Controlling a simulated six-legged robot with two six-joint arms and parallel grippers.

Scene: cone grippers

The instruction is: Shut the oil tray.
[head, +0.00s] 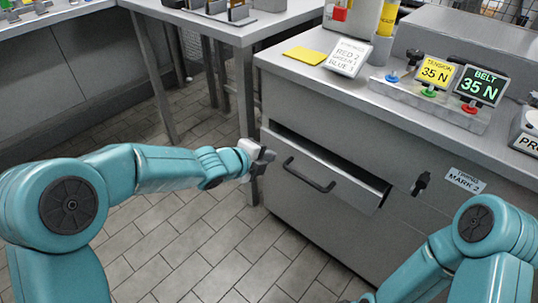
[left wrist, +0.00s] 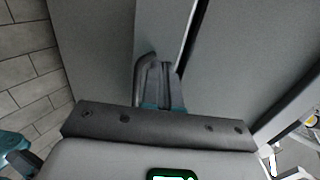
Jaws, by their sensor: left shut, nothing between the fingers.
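The oil tray (head: 325,169) is a grey drawer in the metal cabinet, with a dark bar handle (head: 308,175) on its front. It stands partly out, with a dark gap along its top and right end. My left gripper (head: 266,160) is shut and empty at the left end of the tray front, left of the handle. In the left wrist view, its closed fingers (left wrist: 160,85) point at a grey panel beside a dark curved bar; I cannot tell whether they touch.
A dark knob (head: 421,183) sits right of the tray. A steel table (head: 240,32) stands behind left. The tiled floor before the cabinet is clear.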

